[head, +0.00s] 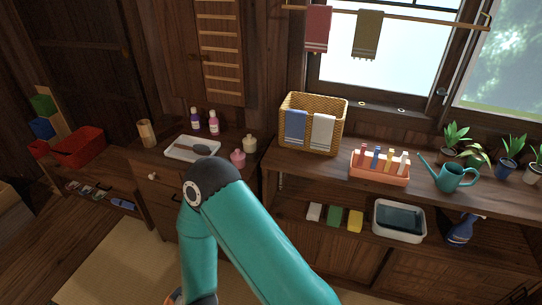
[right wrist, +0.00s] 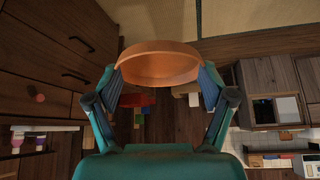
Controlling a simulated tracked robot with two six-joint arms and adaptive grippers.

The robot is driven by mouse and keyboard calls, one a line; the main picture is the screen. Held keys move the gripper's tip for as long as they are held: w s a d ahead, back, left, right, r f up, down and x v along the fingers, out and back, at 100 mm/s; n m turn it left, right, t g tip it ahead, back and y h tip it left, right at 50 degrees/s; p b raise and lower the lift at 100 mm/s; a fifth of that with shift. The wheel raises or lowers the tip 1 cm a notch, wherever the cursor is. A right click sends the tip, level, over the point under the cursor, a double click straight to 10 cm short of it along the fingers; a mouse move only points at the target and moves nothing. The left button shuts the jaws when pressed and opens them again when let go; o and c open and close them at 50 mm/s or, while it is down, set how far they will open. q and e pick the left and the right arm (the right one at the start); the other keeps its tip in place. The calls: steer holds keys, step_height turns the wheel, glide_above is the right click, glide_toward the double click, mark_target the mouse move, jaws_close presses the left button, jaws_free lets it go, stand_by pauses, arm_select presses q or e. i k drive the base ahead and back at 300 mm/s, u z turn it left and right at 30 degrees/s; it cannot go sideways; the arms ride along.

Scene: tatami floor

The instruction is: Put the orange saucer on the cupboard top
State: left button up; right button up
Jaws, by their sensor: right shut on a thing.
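The orange saucer (right wrist: 158,62) is in the right wrist view, between the fingers of my right gripper (right wrist: 158,72), which is shut on it by its two sides. In the head view my teal right arm crosses the lower middle, and its gripper is at the bottom edge, mostly cut off. A wooden cupboard (head: 140,178) with drawers stands behind the arm at left; its top carries a white tray (head: 182,156) with a dark utensil, and bottles. A longer wooden counter (head: 340,172) under the window joins on at right. My left gripper is not in view.
The counter carries a wicker basket (head: 328,106), an orange rack (head: 378,172), a teal watering can (head: 455,176) and potted plants. A red bin (head: 80,148) sits at far left.

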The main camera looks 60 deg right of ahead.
mark_target(490, 195)
steer(key=z, duration=0.1)
steer(key=k, duration=1)
steer(key=z, duration=0.55)
